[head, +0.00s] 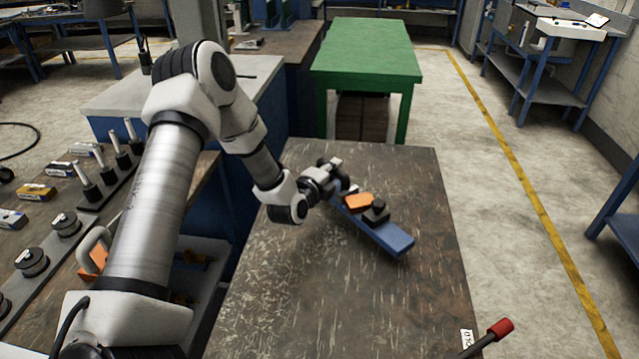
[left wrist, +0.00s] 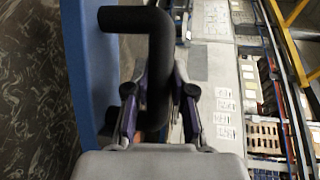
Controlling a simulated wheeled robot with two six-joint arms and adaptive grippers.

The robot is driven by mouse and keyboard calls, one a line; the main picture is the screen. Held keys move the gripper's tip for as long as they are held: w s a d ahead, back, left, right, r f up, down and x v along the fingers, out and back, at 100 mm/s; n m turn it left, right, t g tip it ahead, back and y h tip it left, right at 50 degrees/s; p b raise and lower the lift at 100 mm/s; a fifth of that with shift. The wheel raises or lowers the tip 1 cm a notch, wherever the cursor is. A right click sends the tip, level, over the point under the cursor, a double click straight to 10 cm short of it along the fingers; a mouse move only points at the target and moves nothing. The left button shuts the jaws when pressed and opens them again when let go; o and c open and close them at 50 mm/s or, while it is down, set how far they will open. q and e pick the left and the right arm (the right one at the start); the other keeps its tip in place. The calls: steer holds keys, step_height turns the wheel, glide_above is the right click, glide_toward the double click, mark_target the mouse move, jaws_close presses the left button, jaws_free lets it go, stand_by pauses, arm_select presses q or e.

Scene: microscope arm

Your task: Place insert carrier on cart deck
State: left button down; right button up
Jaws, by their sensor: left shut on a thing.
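The insert carrier (head: 388,236) is a long blue bar with an orange block (head: 357,202) and a black block (head: 376,212) on top. It is over the cart deck (head: 290,290), a dark scratched surface; I cannot tell whether it touches the deck. My left gripper (head: 333,178) is at the carrier's far left end. In the left wrist view its fingers (left wrist: 160,92) are shut around a black bent handle (left wrist: 135,18), with the blue carrier (left wrist: 83,70) alongside on the left. The handle is mostly hidden in the head view. My right gripper is out of view.
A workbench (head: 25,260) with black posts, discs and small boxes stands left of the deck. A green table (head: 367,48) stands beyond it. A red-tipped rod (head: 501,328) rises at the near right corner. The deck's near half is clear.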

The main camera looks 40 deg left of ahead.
arm_select(q)
steer(key=shift+w+a, duration=0.1)
steer(key=shift+w, duration=0.55)
steer(key=shift+w+f, duration=0.15)
steer(key=shift+f, duration=0.1)
steer(key=shift+s+f, duration=0.15)
steer(key=shift+f, duration=0.6)
steer(key=shift+s+f, duration=0.1)
steer(key=shift+f, duration=0.65)
steer(key=c, duration=1)
jaws_free()
steer(key=shift+s+f, duration=0.1)
steer(key=shift+s, duration=0.05)
steer(key=v, duration=1.2)
steer(key=shift+p, duration=0.35)
